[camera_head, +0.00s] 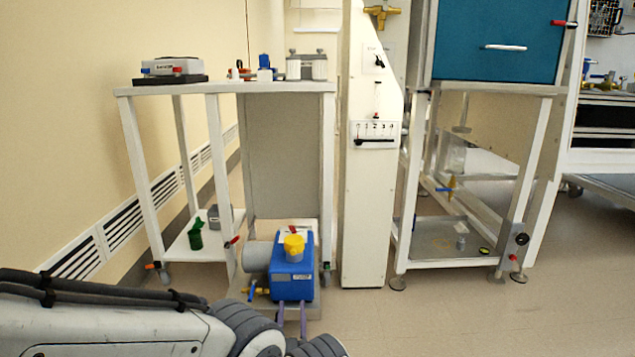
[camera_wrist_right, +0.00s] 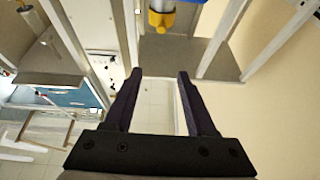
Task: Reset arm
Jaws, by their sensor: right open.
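My right gripper (camera_head: 292,306) shows at the bottom of the head view as two purple fingers, in front of the lower part of a blue pump (camera_head: 291,281) with a yellow cap (camera_head: 294,246). In the right wrist view my right gripper (camera_wrist_right: 157,74) is open, with its two dark fingers apart and nothing between them. The yellow cap (camera_wrist_right: 160,20) shows beyond the fingertips, apart from them. A grey arm link of mine fills the lower left of the head view. My left gripper is not in view.
The pump stands on a low shelf beside a white-legged bench (camera_head: 225,88) carrying small instruments. A white column (camera_head: 370,210) stands right of it. Further right is a frame under a teal cabinet (camera_head: 500,42). Open floor (camera_head: 440,315) lies at the lower right.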

